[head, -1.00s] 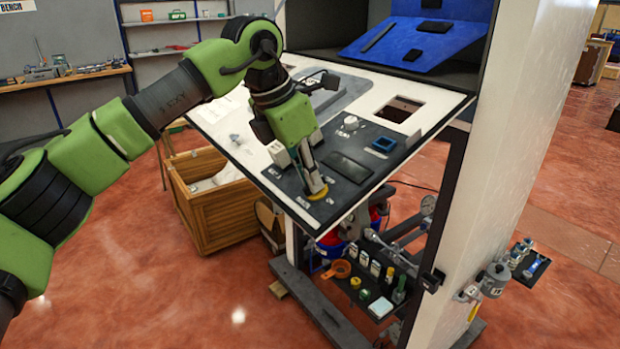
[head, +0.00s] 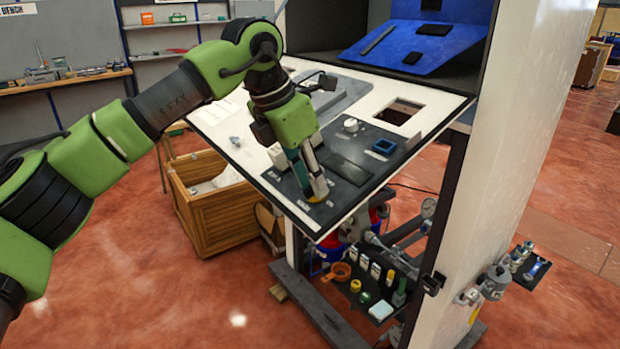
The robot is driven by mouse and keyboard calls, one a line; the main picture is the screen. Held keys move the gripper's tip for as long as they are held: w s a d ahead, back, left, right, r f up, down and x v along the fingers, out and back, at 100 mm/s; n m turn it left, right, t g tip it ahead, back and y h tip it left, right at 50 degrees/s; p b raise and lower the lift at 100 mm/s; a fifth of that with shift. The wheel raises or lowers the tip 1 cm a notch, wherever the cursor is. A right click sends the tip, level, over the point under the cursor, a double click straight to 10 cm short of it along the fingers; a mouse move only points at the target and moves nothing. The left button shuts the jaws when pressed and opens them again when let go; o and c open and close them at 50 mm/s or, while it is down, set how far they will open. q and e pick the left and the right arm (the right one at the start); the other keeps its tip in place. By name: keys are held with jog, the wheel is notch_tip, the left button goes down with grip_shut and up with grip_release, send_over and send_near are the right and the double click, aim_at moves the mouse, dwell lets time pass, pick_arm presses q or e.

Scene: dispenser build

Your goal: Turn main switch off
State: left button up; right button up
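The main switch appears to be the yellow-ringed control (head: 314,198) near the front corner of the dark strip on the tilted panel (head: 258,158). Its knob is mostly hidden by my gripper, so its setting cannot be read. My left gripper (head: 314,188) reaches down from above with its fingertips at this control. One finger looks teal and one grey. I cannot tell whether they are closed on the knob or only touch it. My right gripper is not in view.
On the same strip are a white knob (head: 351,125), a dark flat plate (head: 347,171) and a blue square frame (head: 384,146). A square opening lies behind them. A wooden crate (head: 215,215) stands left of the cabinet, and a low shelf (head: 372,285) holds small parts underneath.

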pick_arm(q)
jog(key=shift+r, duration=0.1)
jog(key=v, duration=1.2)
